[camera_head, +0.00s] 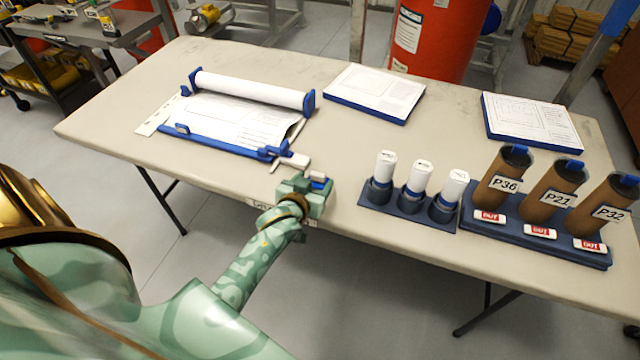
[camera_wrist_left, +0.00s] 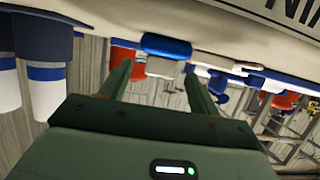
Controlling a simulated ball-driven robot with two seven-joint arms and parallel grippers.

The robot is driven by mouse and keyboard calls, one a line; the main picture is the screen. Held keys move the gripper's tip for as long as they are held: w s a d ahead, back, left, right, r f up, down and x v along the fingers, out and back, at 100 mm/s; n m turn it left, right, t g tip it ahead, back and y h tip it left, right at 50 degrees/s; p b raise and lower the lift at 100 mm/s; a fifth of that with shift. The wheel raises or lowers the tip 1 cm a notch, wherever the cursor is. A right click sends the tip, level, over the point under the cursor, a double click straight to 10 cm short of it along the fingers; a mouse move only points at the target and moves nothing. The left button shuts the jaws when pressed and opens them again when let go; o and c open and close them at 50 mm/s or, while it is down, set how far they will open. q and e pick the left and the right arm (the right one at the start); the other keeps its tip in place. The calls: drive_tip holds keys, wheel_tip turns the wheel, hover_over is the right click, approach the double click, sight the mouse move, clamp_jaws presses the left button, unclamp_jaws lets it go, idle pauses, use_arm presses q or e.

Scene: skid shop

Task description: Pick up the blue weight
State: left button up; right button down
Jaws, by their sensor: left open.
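My right gripper is not in view.
A blue paper-roll holder (camera_head: 222,147) with a white piece (camera_head: 295,160) lies just left. Two papered pads (camera_head: 376,95) (camera_head: 530,122) lie behind. The table middle (camera_head: 350,135) is clear.

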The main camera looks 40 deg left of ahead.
sight(316, 177)
use_arm(q)
drive_tip(key=shift+w+a+f, duration=0.15)
drive_tip(key=shift+w+f, duration=0.05)
drive_tip(key=shift+w, duration=0.15)
drive_tip(key=b+x, duration=0.2)
drive_tip(key=x, duration=0.2)
drive_tip(key=shift+r, duration=0.1)
drive_tip(key=shift+w, duration=0.3)
drive_tip(key=shift+r, duration=0.1)
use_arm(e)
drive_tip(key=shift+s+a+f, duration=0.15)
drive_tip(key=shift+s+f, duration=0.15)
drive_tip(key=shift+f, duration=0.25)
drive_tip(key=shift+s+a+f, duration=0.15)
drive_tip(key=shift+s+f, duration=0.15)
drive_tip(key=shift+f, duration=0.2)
